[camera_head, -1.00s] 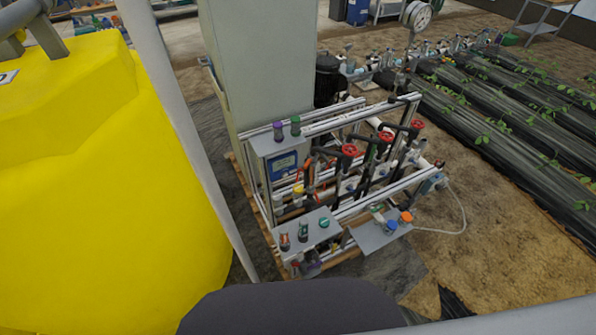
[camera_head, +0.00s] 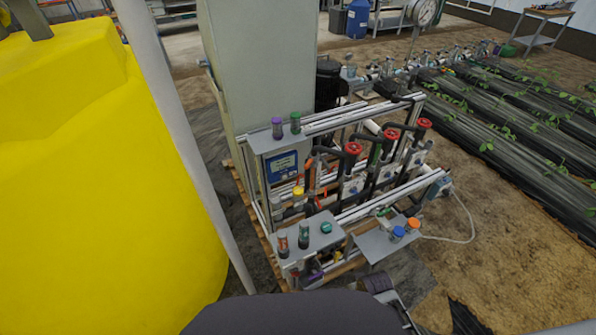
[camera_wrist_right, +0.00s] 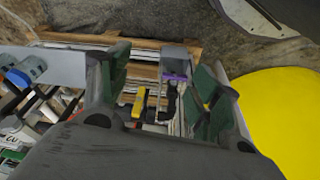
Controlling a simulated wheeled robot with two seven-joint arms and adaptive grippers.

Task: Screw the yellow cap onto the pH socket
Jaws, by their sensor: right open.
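A small yellow cap-like piece (camera_head: 298,191) shows on the skid, just below the blue-screened panel. I cannot tell whether it is loose or fitted on a socket. I cannot single out the pH socket. In the right wrist view my right gripper (camera_wrist_right: 162,85) is open and empty, its two green-padded fingers wide apart. Between them, farther off, are a yellow piece (camera_wrist_right: 138,104) and a purple piece (camera_wrist_right: 174,78) on the skid. In the head view, part of my right arm shows at the bottom, in front of the skid. My left gripper is not in view.
A grey shelf (camera_head: 325,241) holds orange, dark and teal capped items. A lower plate (camera_head: 374,248) holds blue and orange caps. Purple and green caps stand above the panel (camera_head: 282,167). Red valves line the frame. A yellow tank (camera_head: 90,200) fills the left.

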